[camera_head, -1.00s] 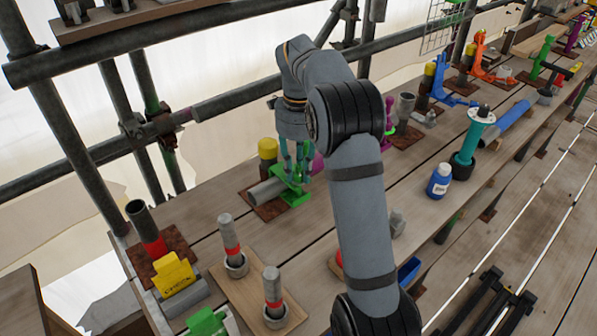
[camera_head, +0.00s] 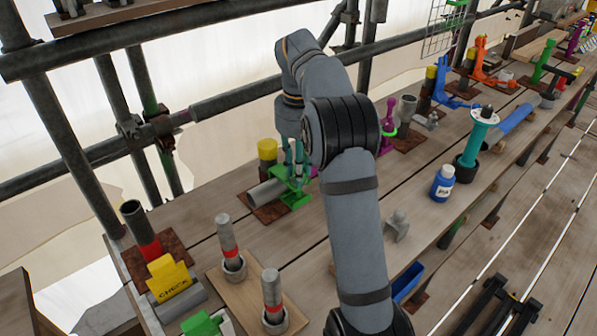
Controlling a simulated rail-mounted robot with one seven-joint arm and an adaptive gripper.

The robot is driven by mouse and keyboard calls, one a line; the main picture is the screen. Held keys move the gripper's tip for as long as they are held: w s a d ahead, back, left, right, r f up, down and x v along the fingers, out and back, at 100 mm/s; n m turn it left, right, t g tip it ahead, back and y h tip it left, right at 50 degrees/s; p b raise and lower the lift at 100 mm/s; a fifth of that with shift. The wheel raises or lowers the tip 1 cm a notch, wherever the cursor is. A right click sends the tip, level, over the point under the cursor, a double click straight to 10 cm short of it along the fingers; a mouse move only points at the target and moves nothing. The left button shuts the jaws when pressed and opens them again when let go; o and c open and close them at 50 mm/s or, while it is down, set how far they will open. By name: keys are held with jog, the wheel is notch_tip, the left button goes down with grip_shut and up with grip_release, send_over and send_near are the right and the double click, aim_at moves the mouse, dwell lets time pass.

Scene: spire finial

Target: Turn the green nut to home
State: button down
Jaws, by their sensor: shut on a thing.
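The green nut (camera_head: 292,189) sits on the plank deck beside a grey pipe (camera_head: 267,192) and a yellow-topped post (camera_head: 268,152). It looks like a green part with arms and a foot. My gripper (camera_head: 293,172) points down over it, with its teal fingers closed on the upper part of the green piece. The exact contact is small and partly hidden by the fingers and my arm. No home mark can be made out.
A yellow CHECK sign (camera_head: 170,278) and grey posts with red bands (camera_head: 230,243) stand at front left. A blue bottle (camera_head: 443,182) and a teal spool stand (camera_head: 473,140) are to the right. Scaffold tubes (camera_head: 240,98) run behind the deck.

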jog(key=shift+d+m+b, duration=0.1)
jog(key=shift+m+b, duration=0.2)
jog(key=shift+m, duration=1)
jog(key=c, duration=1.6)
grip_release()
jog(key=shift+o, duration=0.7)
